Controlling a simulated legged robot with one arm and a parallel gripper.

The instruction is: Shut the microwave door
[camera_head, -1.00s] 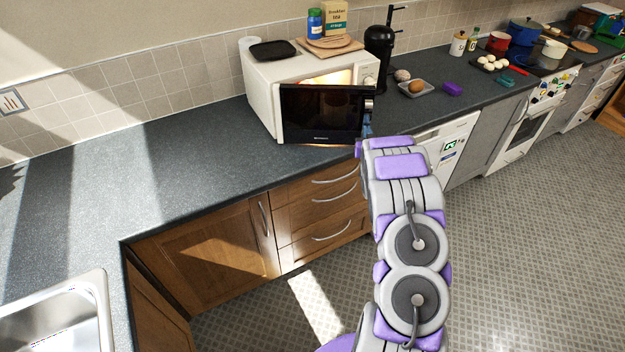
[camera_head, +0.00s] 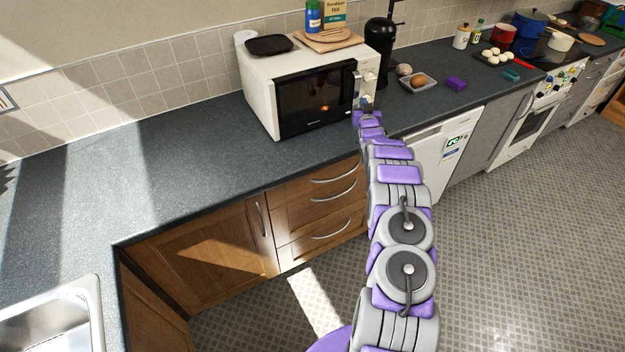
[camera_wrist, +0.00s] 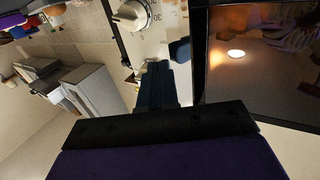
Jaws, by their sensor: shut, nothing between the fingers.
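The white microwave (camera_head: 258,95) stands on the counter. Its dark glass door (camera_head: 312,100) lies across its front, flush or very nearly so; I cannot tell whether it is fully latched. The door's handle (camera_head: 356,88) is at its right edge. My gripper (camera_head: 367,101) is shut and empty, at the lower right of the microwave front, beside the handle and before the control panel. In the wrist view, the fingers (camera_wrist: 157,80) lie between the panel's dial (camera_wrist: 131,15) and the dark door (camera_wrist: 255,65); contact with the door is unclear.
A black tray (camera_head: 269,45) and a wooden board (camera_head: 328,40) lie on the microwave. A black coffee machine (camera_head: 381,50) and a bowl (camera_head: 418,82) stand to its right. The counter (camera_head: 165,165) to its left is clear.

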